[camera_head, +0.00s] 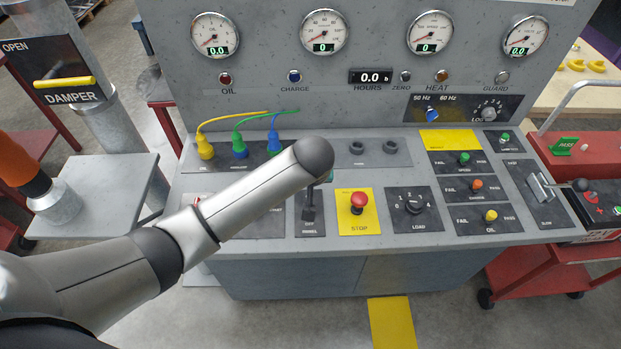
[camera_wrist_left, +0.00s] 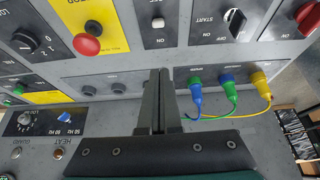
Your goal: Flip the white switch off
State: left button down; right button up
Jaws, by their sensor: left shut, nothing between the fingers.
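The white switch (camera_wrist_left: 158,22) shows in the left wrist view as a small white rocker on a dark plate marked ON, between the red stop button and the START plate. Contact cannot be seen.
The red stop button (camera_head: 358,202) sits just right of the fingers. The load knob (camera_head: 414,203) is further right. Yellow, green and blue cable plugs (camera_head: 240,149) stand behind my arm. Gauges (camera_head: 323,33) line the upright panel.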

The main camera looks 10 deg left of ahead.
pick_arm(q)
jog(key=shift+s+d+r, duration=0.15)
jog(key=shift+s+r, duration=0.35)
jog(key=shift+r, duration=0.05)
pick_arm(e)
jog(key=shift+w+r, duration=0.1)
jog(key=shift+w, duration=0.15)
jog(key=shift+d, duration=0.2)
